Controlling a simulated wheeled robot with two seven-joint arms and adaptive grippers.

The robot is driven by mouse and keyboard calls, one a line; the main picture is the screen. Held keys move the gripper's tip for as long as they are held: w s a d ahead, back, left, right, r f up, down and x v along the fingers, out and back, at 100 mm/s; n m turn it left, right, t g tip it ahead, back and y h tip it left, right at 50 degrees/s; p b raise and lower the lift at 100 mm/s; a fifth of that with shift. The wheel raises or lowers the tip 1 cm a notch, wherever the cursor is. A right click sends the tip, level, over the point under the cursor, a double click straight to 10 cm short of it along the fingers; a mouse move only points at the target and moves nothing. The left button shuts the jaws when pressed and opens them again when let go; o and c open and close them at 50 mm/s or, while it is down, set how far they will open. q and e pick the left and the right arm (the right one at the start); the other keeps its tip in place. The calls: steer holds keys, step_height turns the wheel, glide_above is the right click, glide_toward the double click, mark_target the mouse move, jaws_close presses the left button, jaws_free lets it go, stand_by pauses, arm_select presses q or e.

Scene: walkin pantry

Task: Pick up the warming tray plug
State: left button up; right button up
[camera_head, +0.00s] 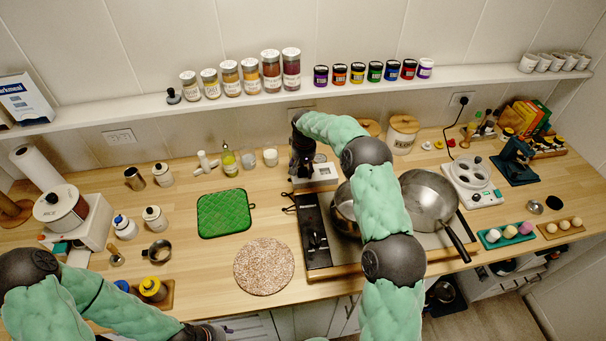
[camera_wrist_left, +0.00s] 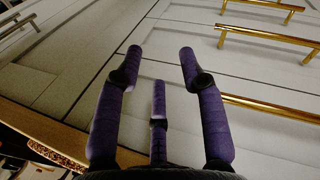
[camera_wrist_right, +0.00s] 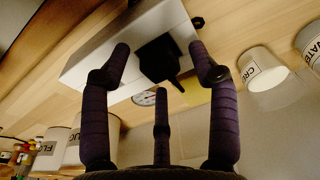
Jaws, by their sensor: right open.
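A black, plug-like piece with a short dark stub (camera_wrist_right: 160,62) shows in the right wrist view, between and beyond my right fingertips, against a pale box-shaped device (camera_wrist_right: 125,50). I take it for the warming tray plug, but cannot see its prongs. My right gripper (camera_wrist_right: 162,62) is open, its fingers apart around the piece in the picture; contact cannot be told. In the head view my right gripper (camera_head: 301,165) points down at the back of the counter by the pale device (camera_head: 323,173), hiding the plug. My left gripper (camera_wrist_left: 160,65) is open and empty, facing white cabinet fronts.
A black-edged warming tray (camera_head: 318,262) with pans, including a large one (camera_head: 428,198), lies beside my right arm. A wall outlet (camera_head: 300,112) is partly behind that arm. A green mat (camera_head: 224,213) and a round cork mat (camera_head: 264,266) lie left. A shelf (camera_head: 235,97) with jars runs above.

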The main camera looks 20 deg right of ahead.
steer(key=shift+w+f, duration=0.1)
steer(key=shift+f, duration=0.2)
steer(key=c, duration=1.2)
steer(key=shift+r, duration=0.15)
steer(key=shift+r, duration=0.55)
steer(key=s+r, duration=0.1)
steer(key=r, duration=0.1)
steer(key=s+a+r, duration=0.1)
steer(key=s+r, duration=0.1)
steer(key=r, duration=0.1)
steer(key=s+a+r, duration=0.1)
steer(key=r, duration=0.1)
steer(key=shift+s+r, duration=0.25)
steer(key=shift+r, duration=0.1)
jaws_close()
steer(key=s+a+r+p, duration=0.3)
steer(key=s+r, duration=0.5)
steer(key=r, duration=0.1)
steer(key=shift+s+a, duration=0.2)
steer(key=shift+a, duration=0.05)
